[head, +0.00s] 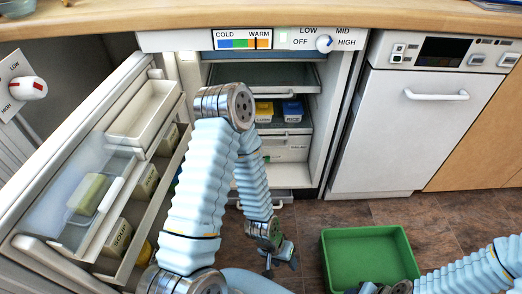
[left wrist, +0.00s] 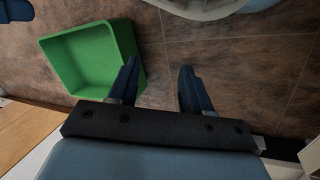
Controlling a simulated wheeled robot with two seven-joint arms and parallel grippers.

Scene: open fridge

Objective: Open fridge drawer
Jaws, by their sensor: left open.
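The open fridge (head: 340,130) stands at the back centre, with its door swung out to the left. Inside are shelves and white drawers. One labelled drawer (head: 294,148) sits below the upper shelves, and a lower drawer with a handle (head: 277,202) is at the bottom, partly hidden by my left arm. My left gripper (head: 281,256) is open and empty, low in front of the fridge and apart from the drawers. In the left wrist view its two fingers (left wrist: 157,86) are spread above the floor. My right arm enters at lower right; its gripper fingers are out of frame.
A green bin (head: 370,256) stands on the floor to the right of my left gripper; it also shows in the left wrist view (left wrist: 90,60). The fridge door (head: 60,245) holds cartons on its racks. A white dishwasher (head: 400,130) stands right of the fridge.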

